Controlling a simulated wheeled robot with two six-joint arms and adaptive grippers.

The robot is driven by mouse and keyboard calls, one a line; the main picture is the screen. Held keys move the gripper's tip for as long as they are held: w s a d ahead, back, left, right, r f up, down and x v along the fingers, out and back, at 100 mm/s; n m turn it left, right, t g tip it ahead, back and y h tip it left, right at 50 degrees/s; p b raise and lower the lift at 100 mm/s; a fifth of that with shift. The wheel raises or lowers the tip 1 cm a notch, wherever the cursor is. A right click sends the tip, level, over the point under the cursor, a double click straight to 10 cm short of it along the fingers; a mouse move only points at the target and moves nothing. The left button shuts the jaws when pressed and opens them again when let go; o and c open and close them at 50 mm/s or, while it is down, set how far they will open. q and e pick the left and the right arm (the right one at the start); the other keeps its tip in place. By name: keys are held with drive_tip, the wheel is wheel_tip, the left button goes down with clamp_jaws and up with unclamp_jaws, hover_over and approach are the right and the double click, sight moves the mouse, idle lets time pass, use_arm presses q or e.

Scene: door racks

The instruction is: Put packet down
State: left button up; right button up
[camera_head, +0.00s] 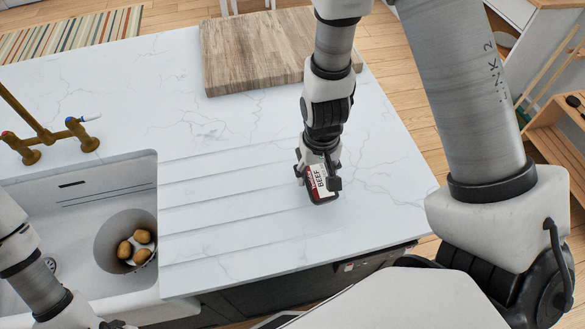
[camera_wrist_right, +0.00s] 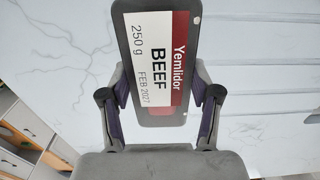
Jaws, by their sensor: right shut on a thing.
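The packet (camera_head: 319,184) has a red and white label reading BEEF and a dark edge. My right gripper (camera_head: 319,176) is shut on it, over the white marble counter (camera_head: 240,125). In the right wrist view the packet (camera_wrist_right: 157,60) sits between the two fingers of the right gripper (camera_wrist_right: 160,112), its label facing the camera. I cannot tell whether the packet touches the counter. My left arm comes in at the lower left of the head view; its gripper is at the bottom edge, mostly cut off.
A wooden board (camera_head: 255,50) lies at the counter's back. A sink (camera_head: 75,208) with a bowl of potatoes (camera_head: 135,247) is at the left, beside a brass tap (camera_head: 45,138). Drain grooves run across the counter beside the sink. The counter around the packet is clear.

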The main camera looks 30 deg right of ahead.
drive_tip(key=p, duration=0.1)
hover_over(293, 168)
drive_tip(key=shift+f, duration=0.55)
drive_tip(key=shift+w+f, duration=0.1)
drive_tip(key=shift+w, duration=0.05)
drive_tip(key=f+b, duration=0.2)
drive_tip(key=b, duration=0.1)
drive_tip(key=shift+s+f, duration=0.3)
drive_tip(key=shift+f, duration=0.05)
drive_tip(key=shift+f+b, duration=0.3)
drive_tip(key=shift+f, duration=0.1)
drive_tip(key=shift+w+r, duration=0.1)
drive_tip(key=shift+w, duration=0.25)
drive_tip(key=shift+c, duration=0.6)
drive_tip(key=shift+s, duration=0.15)
drive_tip(key=o, duration=1.5)
use_arm(q)
drive_tip(key=f, duration=0.3)
drive_tip(key=shift+w+d, duration=0.3)
drive_tip(key=shift+r, duration=0.1)
